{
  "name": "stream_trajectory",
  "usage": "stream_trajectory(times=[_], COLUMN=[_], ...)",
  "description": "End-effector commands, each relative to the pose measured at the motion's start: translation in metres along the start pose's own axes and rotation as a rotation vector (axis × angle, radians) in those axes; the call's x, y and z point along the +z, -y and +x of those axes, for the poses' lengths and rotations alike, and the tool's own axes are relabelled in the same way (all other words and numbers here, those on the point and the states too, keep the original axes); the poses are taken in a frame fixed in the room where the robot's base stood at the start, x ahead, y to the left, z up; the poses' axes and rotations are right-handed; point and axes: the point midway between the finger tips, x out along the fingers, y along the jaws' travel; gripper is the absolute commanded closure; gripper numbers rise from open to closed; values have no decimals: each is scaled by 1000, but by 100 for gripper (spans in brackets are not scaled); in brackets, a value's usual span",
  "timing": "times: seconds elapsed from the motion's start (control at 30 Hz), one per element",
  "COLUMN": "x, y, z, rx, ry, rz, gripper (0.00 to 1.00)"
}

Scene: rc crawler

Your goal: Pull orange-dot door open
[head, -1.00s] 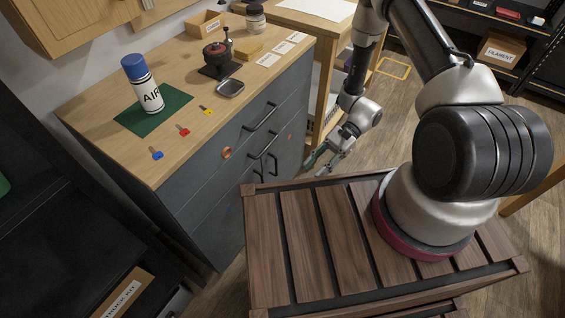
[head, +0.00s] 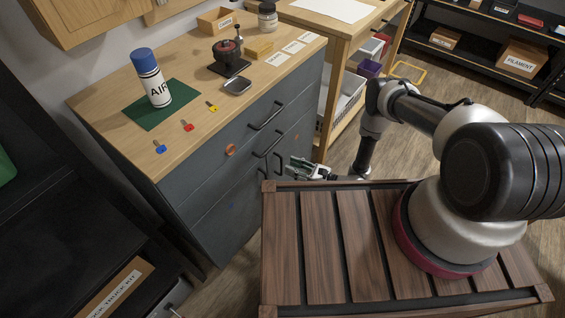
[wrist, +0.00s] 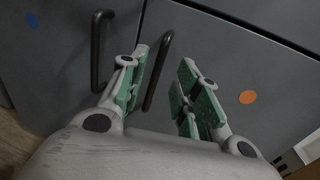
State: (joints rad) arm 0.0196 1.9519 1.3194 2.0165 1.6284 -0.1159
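The orange-dot door (wrist: 225,60) is a dark grey cabinet door at the right in the wrist view, with an orange dot (wrist: 247,97). Its black bar handle (wrist: 157,70) stands near the seam with the left door. My gripper (wrist: 160,85) is open, its green-padded fingers on either side of that handle in the picture. I cannot tell whether the pads touch it or how deep it lies between them. In the head view, my gripper (head: 293,167) is beside the cabinet front, partly covering the door, which looks shut.
The left door (wrist: 60,70) has its own handle (wrist: 98,50), close to my left finger, and a blue dot (wrist: 32,20). Drawers with handles (head: 266,116) are above. My slatted base top lies close to the cabinet. A wooden table (head: 345,35) stands beyond.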

Motion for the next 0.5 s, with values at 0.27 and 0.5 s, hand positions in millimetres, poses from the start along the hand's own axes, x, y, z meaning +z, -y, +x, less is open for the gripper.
stream_trajectory(times=[0.27,0.5], x=[0,0], y=[-1,-1], z=[44,55], rx=[4,3], ry=[0,-1], rz=[-1,1], gripper=[68,68])
